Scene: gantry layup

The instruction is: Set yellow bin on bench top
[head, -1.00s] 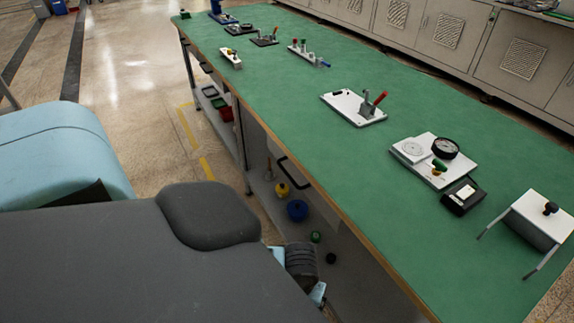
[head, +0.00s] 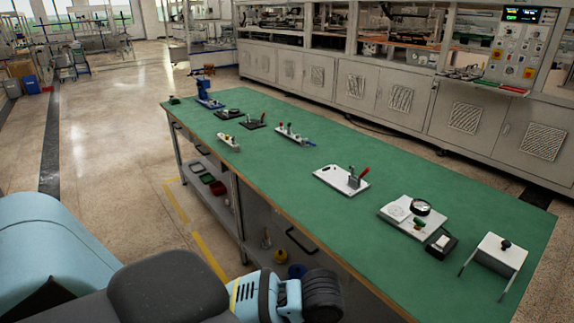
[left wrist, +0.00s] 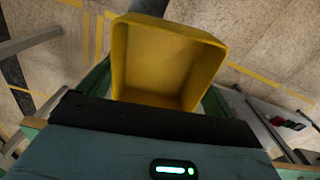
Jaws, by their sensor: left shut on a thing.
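The yellow bin (left wrist: 168,62) fills the upper middle of the left wrist view, with its open inside facing the camera. My left gripper (left wrist: 155,112) is shut on it, at the bin's near edge; the fingertips are largely hidden. The bin does not show in the head view. The bench (head: 290,165) has a long green top running from the far left to the near right, and slivers of green show beside the bin in the left wrist view. My right gripper is in neither view.
On the bench top stand a white plate with a red-handled clamp (head: 342,180), a plate with a dial gauge (head: 412,215), a black box (head: 441,244) and a white stand (head: 500,254). Green gaps lie between them. Small red bins (head: 217,187) sit on the shelf below.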

